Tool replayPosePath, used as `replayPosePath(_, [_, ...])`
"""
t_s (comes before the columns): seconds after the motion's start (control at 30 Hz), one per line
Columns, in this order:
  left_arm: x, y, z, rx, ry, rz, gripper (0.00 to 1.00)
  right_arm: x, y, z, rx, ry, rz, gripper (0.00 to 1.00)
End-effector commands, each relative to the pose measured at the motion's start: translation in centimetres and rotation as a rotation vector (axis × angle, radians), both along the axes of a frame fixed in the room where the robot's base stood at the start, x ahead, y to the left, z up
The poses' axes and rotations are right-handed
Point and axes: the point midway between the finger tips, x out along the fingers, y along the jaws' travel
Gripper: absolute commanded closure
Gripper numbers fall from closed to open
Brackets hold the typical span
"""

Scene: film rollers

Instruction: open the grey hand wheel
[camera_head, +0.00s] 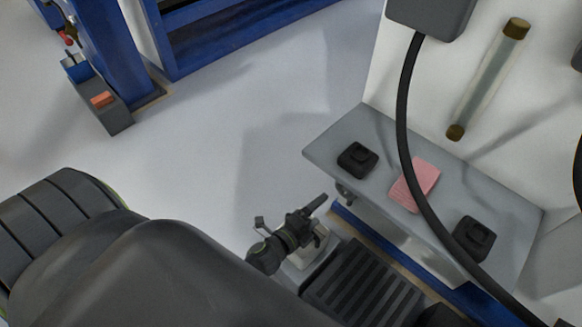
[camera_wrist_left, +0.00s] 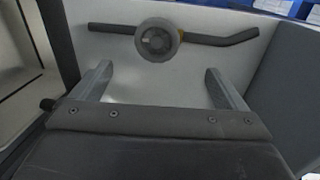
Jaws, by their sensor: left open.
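The grey hand wheel (camera_wrist_left: 171,39) shows in the left wrist view as a round disc in front of a dark pipe on a pale panel. A bit of orange-brown shows beside its rim. My left gripper (camera_wrist_left: 158,72) is open, with one finger on each side and nothing between them. The wheel is ahead of the fingertips, roughly centred between them and apart from them. In the head view my left gripper (camera_head: 290,209) is beside the grey shelf's left end. I cannot make out the wheel in the head view. My right gripper is not in view.
The grey shelf (camera_head: 325,150) holds two black blocks (camera_head: 357,159) (camera_head: 474,238) and a pink cloth-like piece (camera_head: 415,184). A black cable (camera_head: 403,110) hangs across it. A glass tube (camera_head: 487,80) is on the white wall. Blue frames stand at the upper left; the floor between is clear.

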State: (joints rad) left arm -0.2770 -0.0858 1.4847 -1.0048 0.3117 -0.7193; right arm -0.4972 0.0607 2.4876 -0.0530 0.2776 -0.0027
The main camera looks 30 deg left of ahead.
Motion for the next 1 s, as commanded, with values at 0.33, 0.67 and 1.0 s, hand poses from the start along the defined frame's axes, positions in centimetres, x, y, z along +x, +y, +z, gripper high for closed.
replayPosePath(0.33, [-2.5, 0.5, 0.0, -0.001, 0.001, 0.0, 0.06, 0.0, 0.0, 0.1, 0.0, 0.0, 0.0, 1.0])
replayPosePath(0.67, [-4.7, 0.9, 0.0, 0.0, 0.001, 0.0, 0.06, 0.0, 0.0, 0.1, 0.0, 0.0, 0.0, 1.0])
replayPosePath(1.0, [-7.1, 1.4, 0.0, 0.0, 0.001, 0.0, 0.06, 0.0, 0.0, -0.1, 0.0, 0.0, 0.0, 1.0])
